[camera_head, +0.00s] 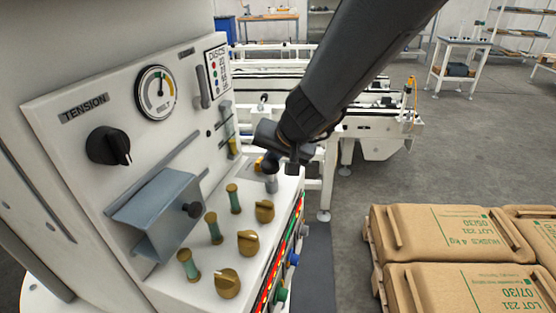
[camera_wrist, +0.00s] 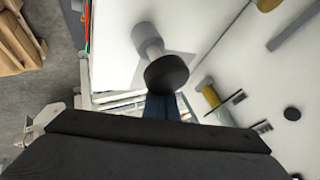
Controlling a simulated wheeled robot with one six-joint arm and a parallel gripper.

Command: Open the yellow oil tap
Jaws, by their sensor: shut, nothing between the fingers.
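My gripper (camera_head: 292,160) is over the far end of the white machine's ledge, and its fingers look closed and empty. The grey post also shows just below the gripper in the head view (camera_head: 271,184). A small yellow part (camera_head: 259,164) sits beside it, mostly hidden by the gripper. I cannot tell for sure which part is the yellow oil tap. A yellow-ended cylinder (camera_wrist: 212,98) is on the panel.
Brass knobs (camera_head: 248,241) and green-and-brass posts (camera_head: 214,228) stand on the ledge nearer the camera. A blue-grey box (camera_head: 158,212) juts from the panel below a black tension dial (camera_head: 108,146). A conveyor (camera_head: 375,124) lies behind.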

